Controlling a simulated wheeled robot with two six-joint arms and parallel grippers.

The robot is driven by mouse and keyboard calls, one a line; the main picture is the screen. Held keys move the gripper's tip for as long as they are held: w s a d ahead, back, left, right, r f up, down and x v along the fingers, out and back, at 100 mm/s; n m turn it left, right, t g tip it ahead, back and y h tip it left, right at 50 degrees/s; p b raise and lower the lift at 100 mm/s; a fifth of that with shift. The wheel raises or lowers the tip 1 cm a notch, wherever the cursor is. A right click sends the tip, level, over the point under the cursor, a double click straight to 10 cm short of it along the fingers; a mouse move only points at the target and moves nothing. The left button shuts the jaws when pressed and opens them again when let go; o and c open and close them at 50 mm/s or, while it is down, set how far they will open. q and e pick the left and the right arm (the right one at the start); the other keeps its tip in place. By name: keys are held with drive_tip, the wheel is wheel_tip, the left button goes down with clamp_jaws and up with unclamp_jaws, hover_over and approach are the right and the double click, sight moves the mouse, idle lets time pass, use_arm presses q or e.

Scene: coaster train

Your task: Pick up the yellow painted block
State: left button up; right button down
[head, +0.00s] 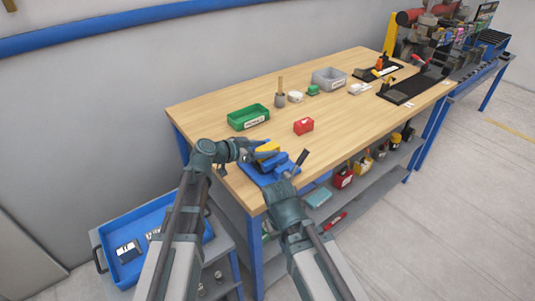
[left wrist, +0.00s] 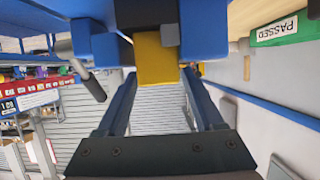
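The yellow painted block (head: 268,147) is above the blue fixture (head: 256,178) near the table's front left corner. In the left wrist view the yellow block (left wrist: 156,62) shows between the fingertips of my left gripper (left wrist: 158,82), with blue parts close on both sides. My left gripper (head: 262,150) reaches in from the left at the block. Its fingers are spread about as wide as the block; whether they press on it is not clear.
Bare tabletop lies to the right of the fixture. A blue tray (head: 185,207) sits lower at the left.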

sight(264, 149)
use_arm(q)
clamp_jaws()
idle(0.4)
wheel_tip(264, 149, up, 10)
drive_tip(key=p, duration=1)
